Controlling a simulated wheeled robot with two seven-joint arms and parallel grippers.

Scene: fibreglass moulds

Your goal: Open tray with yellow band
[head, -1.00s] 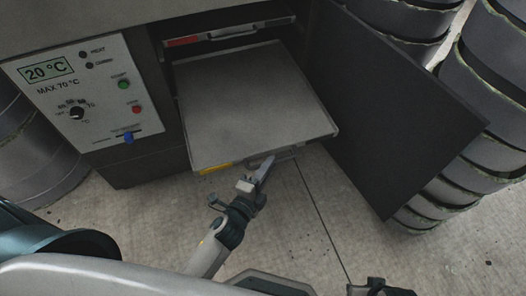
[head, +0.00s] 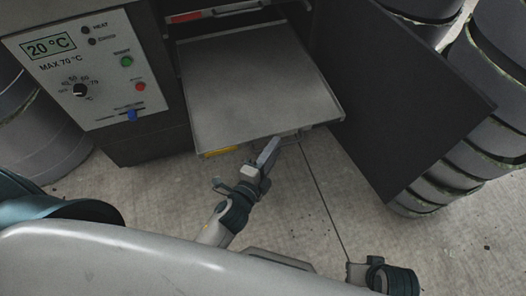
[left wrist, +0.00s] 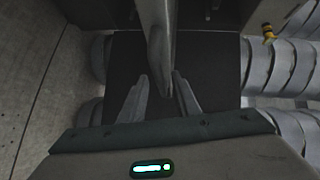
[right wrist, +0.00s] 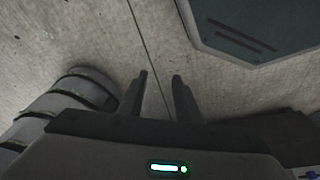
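The tray with the yellow band (head: 221,151) is a flat grey tray (head: 255,85) in the head view. It sticks far out of the dark cabinet, with the band at the left of its front edge and a handle (head: 290,134) right of it. My left gripper (head: 268,152) is at this handle. In the left wrist view the tray's edge or handle (left wrist: 160,45) runs between the parted fingers (left wrist: 160,76), with no clear grip on it. My right gripper (right wrist: 160,75) is open and empty above the floor; its wrist shows at lower right in the head view.
A tray with a red band (head: 186,16) sits inside the cabinet above. The dark cabinet door (head: 400,95) stands open at the right, beside stacked grey round moulds (head: 485,90). The control panel (head: 85,65) is at the left. The floor (head: 320,205) in front is clear.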

